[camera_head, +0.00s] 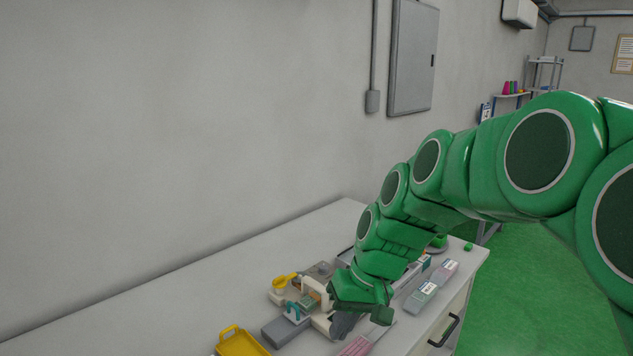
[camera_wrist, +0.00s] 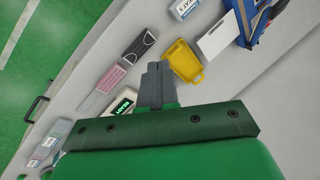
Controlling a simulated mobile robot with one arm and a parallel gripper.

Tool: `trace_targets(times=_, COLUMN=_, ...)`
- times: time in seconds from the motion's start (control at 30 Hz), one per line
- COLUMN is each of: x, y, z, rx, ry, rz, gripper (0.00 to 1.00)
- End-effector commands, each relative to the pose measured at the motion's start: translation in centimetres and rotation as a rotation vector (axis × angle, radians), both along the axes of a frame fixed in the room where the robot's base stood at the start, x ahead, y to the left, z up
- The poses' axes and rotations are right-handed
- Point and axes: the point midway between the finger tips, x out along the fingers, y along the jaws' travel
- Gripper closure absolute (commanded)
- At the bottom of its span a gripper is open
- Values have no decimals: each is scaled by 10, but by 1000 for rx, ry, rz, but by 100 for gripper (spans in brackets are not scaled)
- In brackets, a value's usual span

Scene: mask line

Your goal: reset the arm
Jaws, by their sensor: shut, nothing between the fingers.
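My green arm reaches in from the right in the head view, over the white table (camera_head: 200,272). My gripper (camera_head: 343,326) points down over the items near the table's front edge. Its grey fingers (camera_wrist: 154,72) also show in the wrist view, closed together with nothing between them. The arm and gripper hide part of the items behind them in the head view.
A yellow tray (camera_wrist: 184,61), a pink strip (camera_wrist: 107,79), a dark item (camera_wrist: 140,44) and a white box (camera_wrist: 220,36) lie near the fingers. Labelled boxes (camera_head: 420,298) stand right of the gripper. A grey wall (camera_head: 170,120) rises behind the table.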

Motion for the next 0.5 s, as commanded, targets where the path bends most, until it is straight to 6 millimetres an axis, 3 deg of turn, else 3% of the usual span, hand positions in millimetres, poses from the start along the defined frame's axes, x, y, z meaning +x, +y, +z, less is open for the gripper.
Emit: trace_targets(times=0.5, x=-145, y=-63, z=-16, rx=-237, ry=113, rz=-111, gripper=100)
